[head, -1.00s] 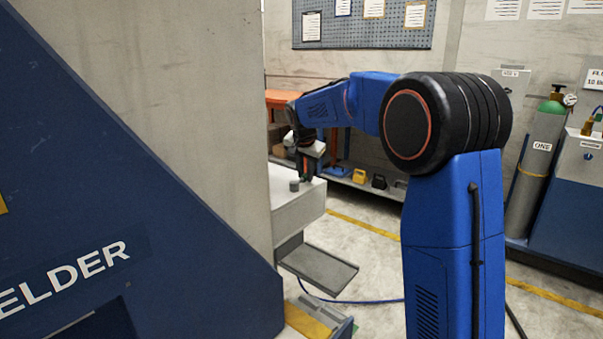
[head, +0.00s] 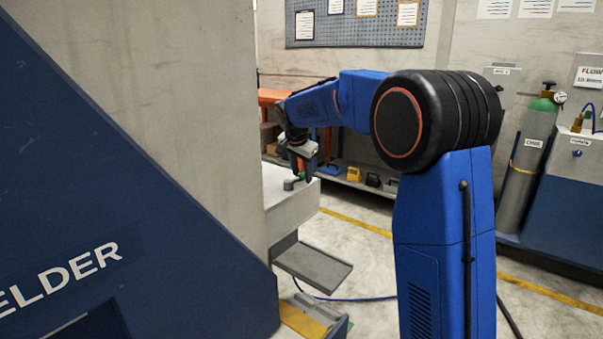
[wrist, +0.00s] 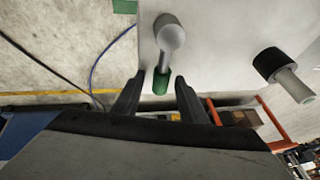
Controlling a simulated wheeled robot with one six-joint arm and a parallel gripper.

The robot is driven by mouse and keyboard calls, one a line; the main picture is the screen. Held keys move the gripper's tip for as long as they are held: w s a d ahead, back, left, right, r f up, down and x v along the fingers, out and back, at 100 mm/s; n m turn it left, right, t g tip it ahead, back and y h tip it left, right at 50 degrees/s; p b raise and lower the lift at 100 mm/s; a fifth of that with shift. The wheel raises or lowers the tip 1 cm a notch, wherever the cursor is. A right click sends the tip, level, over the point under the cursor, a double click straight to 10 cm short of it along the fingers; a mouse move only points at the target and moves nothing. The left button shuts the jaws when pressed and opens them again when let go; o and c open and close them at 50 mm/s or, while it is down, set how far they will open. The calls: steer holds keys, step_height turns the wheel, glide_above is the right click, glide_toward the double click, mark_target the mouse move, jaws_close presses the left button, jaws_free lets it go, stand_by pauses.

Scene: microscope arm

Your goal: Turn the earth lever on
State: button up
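A grey lever (wrist: 170,38) with a rounded boss and a green tip (wrist: 161,82) stands out from a pale grey box in the wrist view. My gripper (wrist: 158,98) is open, with one dark finger on each side of the green tip. Gaps show between the fingers and the tip. In the head view my gripper (head: 301,172) is at the top of the pale box (head: 291,212), close to a small grey knob-like part (head: 289,184). The fingertips are small there, and contact cannot be told.
A black knob with a grey shaft (wrist: 272,66) sits beside the lever. A large blue and grey welder panel (head: 120,200) fills the left foreground. A grey tray (head: 313,266) juts out below the box. Gas equipment (head: 523,170) stands at the right. Open floor lies between.

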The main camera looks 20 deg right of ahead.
steer(key=shift+r, duration=0.15)
steer(key=v, duration=1.7)
steer(key=shift+a, duration=0.1)
